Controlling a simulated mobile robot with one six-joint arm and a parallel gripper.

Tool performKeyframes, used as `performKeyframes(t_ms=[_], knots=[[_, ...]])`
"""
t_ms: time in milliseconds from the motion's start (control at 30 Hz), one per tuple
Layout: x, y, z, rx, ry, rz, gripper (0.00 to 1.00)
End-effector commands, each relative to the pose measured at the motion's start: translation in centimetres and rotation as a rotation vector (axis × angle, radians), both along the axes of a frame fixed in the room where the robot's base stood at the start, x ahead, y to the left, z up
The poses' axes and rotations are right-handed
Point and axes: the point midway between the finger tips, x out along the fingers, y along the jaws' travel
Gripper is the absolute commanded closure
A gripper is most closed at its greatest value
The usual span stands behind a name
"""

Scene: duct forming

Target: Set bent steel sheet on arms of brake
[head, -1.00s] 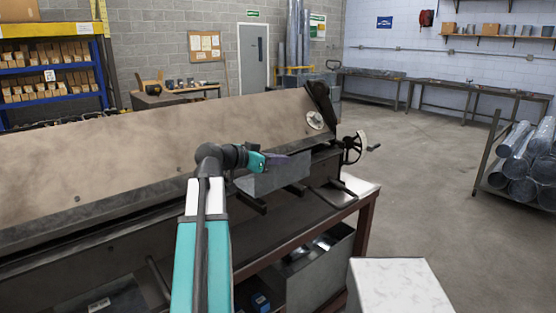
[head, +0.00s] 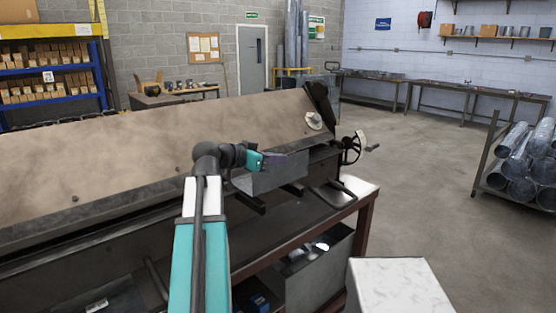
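The bent steel sheet (head: 275,178) is a small grey folded piece at the front of the brake, below its large tan apron. My gripper (head: 272,160), teal with dark fingers, is at the sheet's upper edge and appears closed on it. The brake (head: 150,160) is a long machine with a handwheel at its right end. Its dark arms (head: 248,203) stick out at the front, just under the sheet. I cannot tell whether the sheet touches them. My wrist hides part of the brake behind it.
A white block-like top (head: 400,288) stands at the front right. A metal bin (head: 318,272) sits on the shelf under the brake's bench. A rack of round ducts (head: 525,165) is at the right. Open concrete floor lies between the brake and that rack.

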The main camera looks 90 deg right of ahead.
Motion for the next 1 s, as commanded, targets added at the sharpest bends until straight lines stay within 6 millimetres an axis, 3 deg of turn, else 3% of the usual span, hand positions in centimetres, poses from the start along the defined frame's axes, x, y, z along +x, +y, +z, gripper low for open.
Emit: performKeyframes(t_ms=[1000], knots=[[0.0, 0.0, -1.6, -0.001, 0.001, 0.001, 1.0]])
